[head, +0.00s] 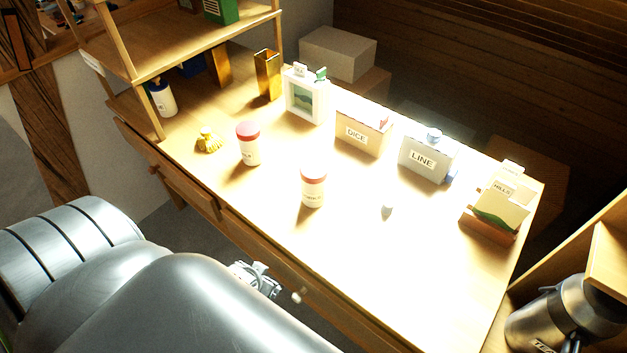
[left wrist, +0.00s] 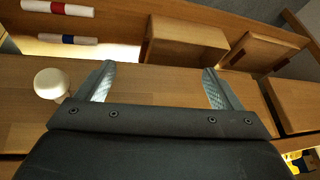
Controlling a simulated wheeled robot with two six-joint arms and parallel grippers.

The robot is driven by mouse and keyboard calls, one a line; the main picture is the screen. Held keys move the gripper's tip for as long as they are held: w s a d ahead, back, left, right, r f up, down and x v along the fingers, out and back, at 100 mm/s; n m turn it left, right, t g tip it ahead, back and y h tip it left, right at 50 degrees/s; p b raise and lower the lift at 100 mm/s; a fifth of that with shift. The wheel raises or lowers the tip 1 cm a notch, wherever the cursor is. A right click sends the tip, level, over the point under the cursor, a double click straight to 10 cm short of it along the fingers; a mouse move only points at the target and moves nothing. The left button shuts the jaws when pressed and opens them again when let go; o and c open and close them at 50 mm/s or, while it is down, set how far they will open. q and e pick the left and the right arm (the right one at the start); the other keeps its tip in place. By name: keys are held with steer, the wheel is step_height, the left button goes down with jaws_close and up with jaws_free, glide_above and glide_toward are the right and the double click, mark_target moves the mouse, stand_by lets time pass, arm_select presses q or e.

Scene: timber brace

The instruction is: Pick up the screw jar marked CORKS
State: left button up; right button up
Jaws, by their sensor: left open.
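Two white screw jars with red lids stand upright on the table: one jar (head: 313,189) near the middle, the other jar (head: 248,146) further left and back. Their labels are too small and bright to read, so I cannot tell which is marked CORKS. A white jar (head: 164,99) with a dark top stands under the shelf at the left. My left gripper (head: 259,279) is low at the table's front edge, mostly hidden behind my arm. The left wrist view shows it (left wrist: 158,82) open and empty in front of wooden drawer fronts. My right gripper is not in view.
A drawer knob (left wrist: 50,83) is beside the left finger. On the table are a yellow object (head: 209,140), a brass vase (head: 267,75), a picture frame (head: 306,98), DICE (head: 358,135), LINE (head: 424,160) and HILLS (head: 497,208) boxes. The front right tabletop is clear.

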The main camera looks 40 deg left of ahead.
arm_select(q)
step_height(320, 180, up, 16)
steer(key=w+d+t+b, duration=0.1)
steer(key=w+t+b, duration=0.1)
steer(key=w+t, duration=0.1)
steer(key=t, duration=0.7)
glide_toward(317, 166)
steer(key=x, duration=0.1)
steer(key=p+x, duration=0.1)
steer(key=x, duration=0.1)
steer(key=p+x, duration=0.1)
steer(key=x, duration=0.1)
steer(key=shift+w+a+f, duration=0.1)
steer(key=shift+a+f, duration=0.1)
steer(key=shift+a, duration=0.15)
steer(key=shift+f+p+x, duration=0.15)
steer(key=shift+p+x, duration=0.1)
steer(key=shift+x, duration=1.15)
steer(key=shift+f+p+x, duration=0.15)
steer(key=shift+p+x, duration=0.1)
steer(key=shift+x, duration=1.2)
steer(key=shift+d, duration=0.15)
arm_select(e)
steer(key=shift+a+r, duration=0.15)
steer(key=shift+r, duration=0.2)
arm_select(q)
steer(key=c, duration=1.4)
